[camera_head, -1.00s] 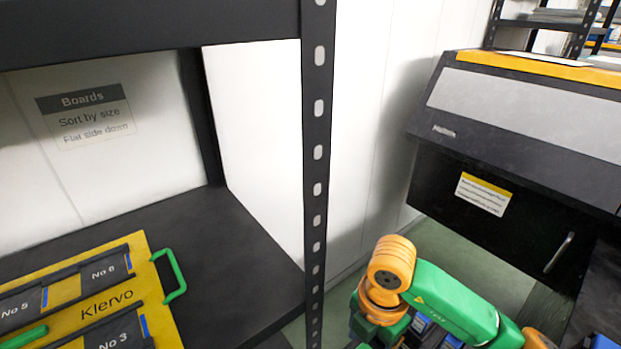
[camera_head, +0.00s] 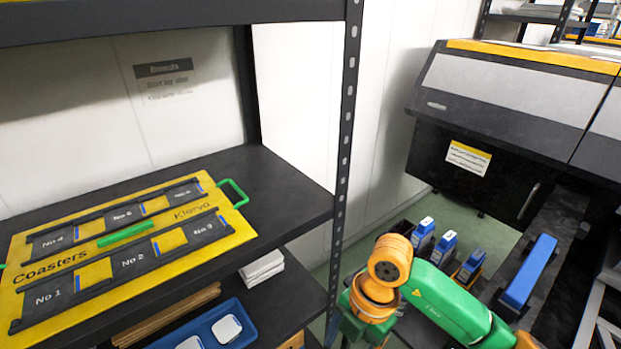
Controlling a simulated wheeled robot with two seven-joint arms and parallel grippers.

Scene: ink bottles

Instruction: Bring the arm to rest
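My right arm (camera_head: 440,300), green with orange joints, comes in from the lower right. It is bent, with its orange joint nearest the rack post. Its gripper is hidden or out of frame. My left arm and gripper are not in view. Several blue ink bottles (camera_head: 445,245) with white tops stand in dark compartments on the floor side, just behind my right arm. A longer blue block (camera_head: 529,272) lies on a dark surface to the right of them.
A black rack with a perforated post (camera_head: 346,150) stands left of my arm. Its upper shelf (camera_head: 285,185) bears a yellow coaster board (camera_head: 100,272) with green handles. The lower shelf holds a blue tray (camera_head: 247,330) and white tiles (camera_head: 262,267). A large printer (camera_head: 510,100) stands at right.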

